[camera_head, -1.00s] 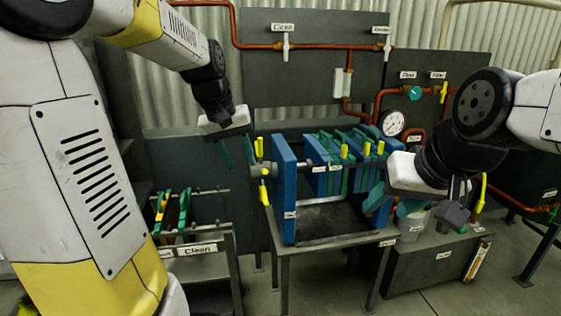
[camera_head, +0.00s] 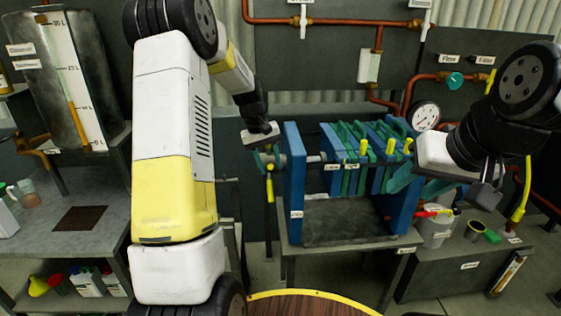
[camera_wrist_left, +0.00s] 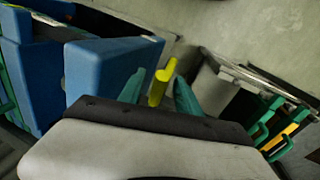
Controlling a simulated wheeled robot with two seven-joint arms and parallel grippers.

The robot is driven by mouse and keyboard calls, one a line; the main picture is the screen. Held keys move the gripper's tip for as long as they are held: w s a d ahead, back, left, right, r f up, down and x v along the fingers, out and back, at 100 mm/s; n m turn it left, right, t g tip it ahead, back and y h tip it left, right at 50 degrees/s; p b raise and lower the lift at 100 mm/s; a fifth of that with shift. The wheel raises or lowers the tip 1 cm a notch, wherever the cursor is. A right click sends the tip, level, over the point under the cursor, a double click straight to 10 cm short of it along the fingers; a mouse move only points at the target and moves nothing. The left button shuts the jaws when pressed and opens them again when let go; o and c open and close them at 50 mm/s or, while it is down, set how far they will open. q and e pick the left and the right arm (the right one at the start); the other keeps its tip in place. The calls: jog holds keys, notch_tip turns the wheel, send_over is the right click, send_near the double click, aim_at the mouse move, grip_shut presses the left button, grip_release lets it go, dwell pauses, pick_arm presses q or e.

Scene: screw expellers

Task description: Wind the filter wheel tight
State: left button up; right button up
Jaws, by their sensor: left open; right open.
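The filter wheel (camera_head: 269,188) is at the left end of the filter press, outside its blue end plate (camera_head: 294,185), with a grey hub and yellow bar handles. My left gripper (camera_head: 264,158) is right at the wheel. In the left wrist view its two green fingers (camera_wrist_left: 160,92) are open, with one yellow handle (camera_wrist_left: 160,82) between them and gaps to both sides. The rest of the wheel is hidden there by my gripper body. My right gripper (camera_head: 416,185) is open and empty, with teal fingers, beside the right end of the press.
Blue plates with green cloths (camera_head: 355,180) stand in the press frame. A pressure gauge (camera_head: 425,116) and copper pipes (camera_head: 330,22) are behind. A grey bucket (camera_head: 437,230) stands at the right. A tank (camera_head: 70,80) and bench (camera_head: 85,215) are left.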

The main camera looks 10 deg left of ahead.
pick_arm(q)
jog(key=shift+d+f, duration=0.15)
jog(key=shift+f, duration=0.45)
grip_shut()
dwell(1.1)
